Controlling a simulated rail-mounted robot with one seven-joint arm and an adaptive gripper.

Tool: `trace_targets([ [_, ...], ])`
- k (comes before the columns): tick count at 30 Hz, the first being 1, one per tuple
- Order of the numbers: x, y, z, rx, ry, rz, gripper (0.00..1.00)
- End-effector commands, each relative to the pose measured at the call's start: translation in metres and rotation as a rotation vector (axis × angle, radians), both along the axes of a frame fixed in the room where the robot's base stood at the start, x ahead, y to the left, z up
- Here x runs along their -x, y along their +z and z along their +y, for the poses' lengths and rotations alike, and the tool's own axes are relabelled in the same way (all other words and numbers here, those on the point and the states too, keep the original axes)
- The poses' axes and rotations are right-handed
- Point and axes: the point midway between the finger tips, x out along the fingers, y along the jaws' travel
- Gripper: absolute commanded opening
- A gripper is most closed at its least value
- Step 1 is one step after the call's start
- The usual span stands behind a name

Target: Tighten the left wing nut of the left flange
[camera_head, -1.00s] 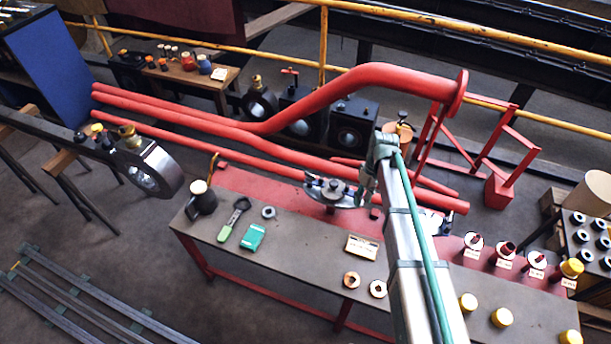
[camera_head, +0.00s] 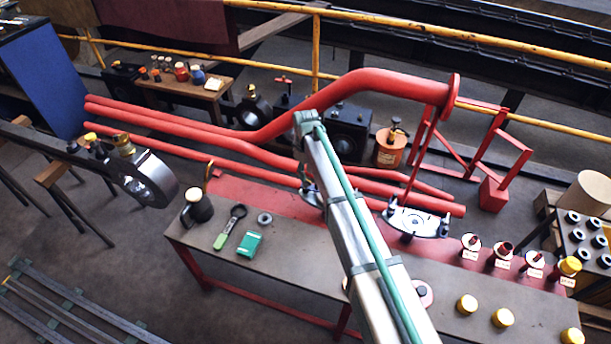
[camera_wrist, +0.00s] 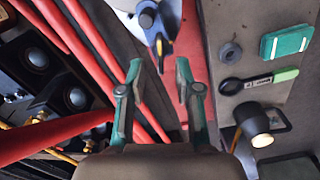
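The left flange is a pale metal plate on the red bench strip, mostly hidden behind my arm in the head view, with a bit showing (camera_head: 309,195). In the wrist view its plate (camera_wrist: 186,10) is cut off at the top. A dark wing nut with a yellowish part (camera_wrist: 160,46) sits at its near end, apparently the left one. My gripper (camera_wrist: 160,75) is open and empty. The nut lies ahead of the gap between the fingertips, and I see no contact.
The right flange (camera_head: 416,221) lies further right on the bench. Red pipes (camera_head: 240,160) run behind the flanges.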

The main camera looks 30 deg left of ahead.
Motion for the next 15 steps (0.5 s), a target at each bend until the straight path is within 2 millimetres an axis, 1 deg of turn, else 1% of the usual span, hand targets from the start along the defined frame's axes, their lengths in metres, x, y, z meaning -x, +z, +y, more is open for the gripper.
trace_targets([
  [3, 0.000, -0.016, 0.000, 0.001, 0.000, 0.001, 0.33],
  [6, 0.000, -0.025, 0.000, 0.000, -0.001, 0.001, 0.33],
  [10, 0.000, -0.032, 0.000, -0.001, -0.001, 0.000, 0.33],
  [15, 0.000, -0.034, 0.000, -0.001, -0.001, 0.000, 0.33],
])
